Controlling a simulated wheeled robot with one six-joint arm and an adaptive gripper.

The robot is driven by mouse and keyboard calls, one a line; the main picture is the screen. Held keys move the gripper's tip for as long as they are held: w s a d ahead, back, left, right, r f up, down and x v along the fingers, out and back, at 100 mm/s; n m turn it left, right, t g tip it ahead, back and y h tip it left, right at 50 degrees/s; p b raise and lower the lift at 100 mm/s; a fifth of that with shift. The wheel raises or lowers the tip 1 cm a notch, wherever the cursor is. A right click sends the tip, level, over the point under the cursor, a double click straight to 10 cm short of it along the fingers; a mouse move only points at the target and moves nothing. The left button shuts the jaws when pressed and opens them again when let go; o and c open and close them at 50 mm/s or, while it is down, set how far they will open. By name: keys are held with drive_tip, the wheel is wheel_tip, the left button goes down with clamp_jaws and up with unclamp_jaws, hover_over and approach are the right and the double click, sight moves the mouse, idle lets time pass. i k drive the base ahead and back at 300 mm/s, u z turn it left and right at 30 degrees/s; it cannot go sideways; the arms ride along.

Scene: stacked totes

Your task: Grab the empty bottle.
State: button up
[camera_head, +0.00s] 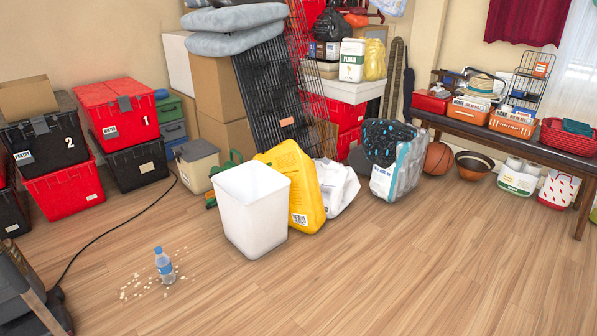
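A small clear plastic bottle (165,266) with a blue cap and a blue-and-white label stands upright on the wooden floor, left of centre and toward the front. Small pale crumbs or pellets (140,285) lie scattered on the floor around it. I cannot tell from here whether it holds any liquid. My gripper does not show in this view.
A white bin (252,212) stands right of the bottle, with a yellow sack (305,190) behind it. A black cable (105,232) runs along the floor at left. Stacked red and black totes (65,187) line the back left. The front right floor is clear.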

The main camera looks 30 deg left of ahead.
sight(163, 264)
drive_tip(key=i, duration=0.8)
drive_tip(key=u, duration=3.7)
drive_tip(key=i, duration=1.25)
drive_tip(key=z, duration=0.7)
drive_tip(key=i, duration=1)
drive_tip(key=z, duration=0.05)
